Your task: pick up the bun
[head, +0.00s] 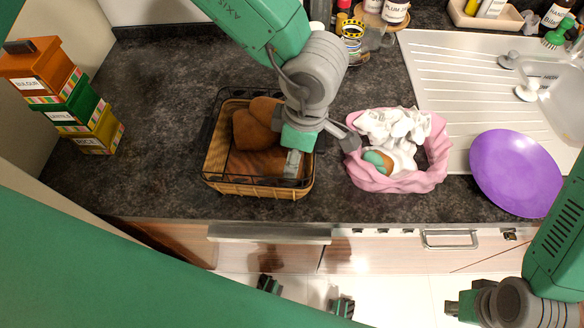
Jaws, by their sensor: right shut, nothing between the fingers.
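A brown bun (252,130) lies in the wire-and-wicker basket (258,191) on the dark counter. Another brown rounded piece (264,108) lies behind it, partly covered by my arm.
Right of the gripper stands a pink bowl (430,179) with white and green-brown things. A purple plate (515,172) lies by the sink drainer (475,85). Stacked coloured boxes (80,108) stand at left. Jars (395,12) stand behind. Counter left of the basket is clear.

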